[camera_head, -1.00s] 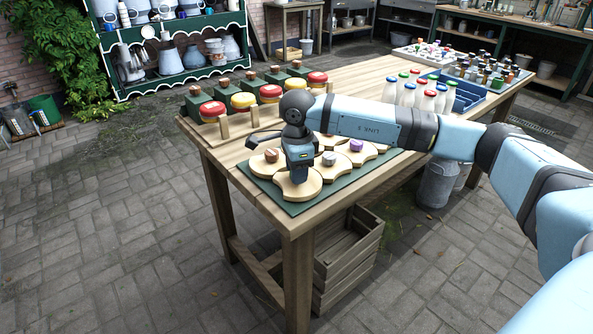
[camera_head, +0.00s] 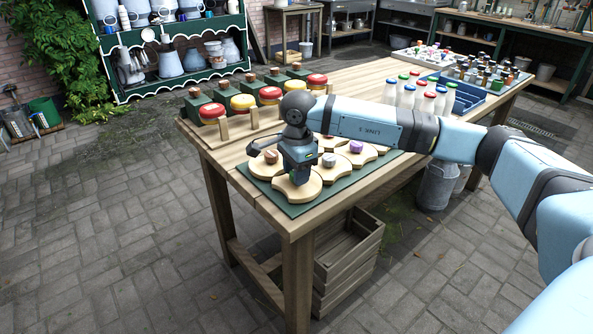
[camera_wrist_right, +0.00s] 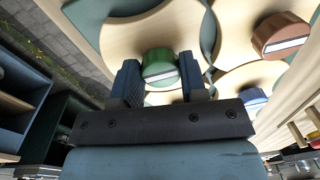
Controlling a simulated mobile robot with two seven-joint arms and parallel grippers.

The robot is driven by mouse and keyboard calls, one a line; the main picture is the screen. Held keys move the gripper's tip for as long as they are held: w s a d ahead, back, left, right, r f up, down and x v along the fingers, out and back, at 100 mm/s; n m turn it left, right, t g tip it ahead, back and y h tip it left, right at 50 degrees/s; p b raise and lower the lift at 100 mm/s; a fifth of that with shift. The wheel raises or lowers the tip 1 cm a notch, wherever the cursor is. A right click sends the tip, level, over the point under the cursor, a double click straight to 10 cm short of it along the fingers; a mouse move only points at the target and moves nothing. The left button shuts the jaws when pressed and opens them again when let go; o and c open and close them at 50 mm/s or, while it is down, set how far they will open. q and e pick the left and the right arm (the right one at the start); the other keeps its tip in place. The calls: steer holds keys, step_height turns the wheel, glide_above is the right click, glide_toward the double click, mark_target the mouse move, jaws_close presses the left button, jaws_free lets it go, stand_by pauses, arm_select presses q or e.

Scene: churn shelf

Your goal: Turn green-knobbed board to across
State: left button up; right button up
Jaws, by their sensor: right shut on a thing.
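The green-knobbed board (camera_head: 283,190) is a pale wooden plate with curved edges, at the near corner of a dark green mat. Its round green knob (camera_wrist_right: 160,67) has a white stripe and shows in the right wrist view, where the board (camera_wrist_right: 125,38) fills the upper middle. The stripe lies nearly level there, tilted slightly up to the right. My right gripper (camera_head: 302,180) points down over the board, its two fingers (camera_wrist_right: 160,80) on either side of the knob and shut on it. In the head view the gripper hides the knob. My left gripper is not in view.
Neighbouring boards carry a brown knob (camera_head: 270,157) and a purple knob (camera_head: 356,146); they sit close beside this board. Red and yellow topped items (camera_head: 243,102) line the table's far-left side. Bottles (camera_head: 407,97) and a blue tray (camera_head: 468,95) stand farther back.

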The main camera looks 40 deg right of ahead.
steer(key=o, duration=0.9)
arm_select(q)
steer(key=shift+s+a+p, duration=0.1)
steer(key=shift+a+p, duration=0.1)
steer(key=shift+p, duration=0.7)
arm_select(e)
steer(key=r, duration=1.4)
steer(key=shift+s, duration=0.35)
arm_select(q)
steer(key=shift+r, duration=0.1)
